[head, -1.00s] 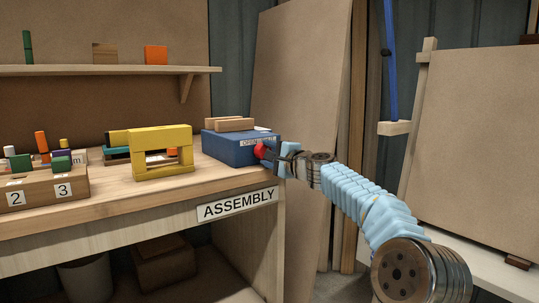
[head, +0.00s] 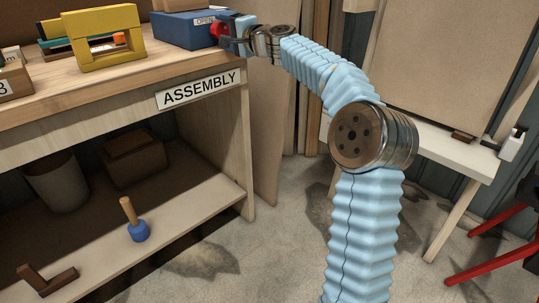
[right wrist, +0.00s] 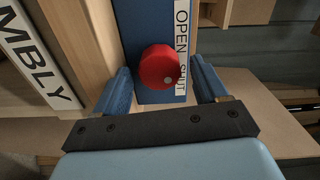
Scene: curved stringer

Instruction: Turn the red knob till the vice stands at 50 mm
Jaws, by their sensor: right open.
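The vice is a blue box (head: 182,29) at the right end of the assembly bench, cut off by the top edge of the head view. Its red knob (right wrist: 159,66) has a pale dot low on its right side and sits beside a white OPEN / SHUT label (right wrist: 182,45). My right gripper (right wrist: 160,68) is open, one blue finger on each side of the knob, with visible gaps. In the head view the red knob (head: 217,30) is partly covered by the gripper. The vice's jaws and any scale are out of sight. My left gripper is not in view.
A yellow frame (head: 75,35) stands on the bench left of the vice. The bench's front edge carries an ASSEMBLY sign (head: 199,90). A mallet (head: 137,229) and a bin (head: 57,181) are below. A pale side table (head: 440,150) stands at the right.

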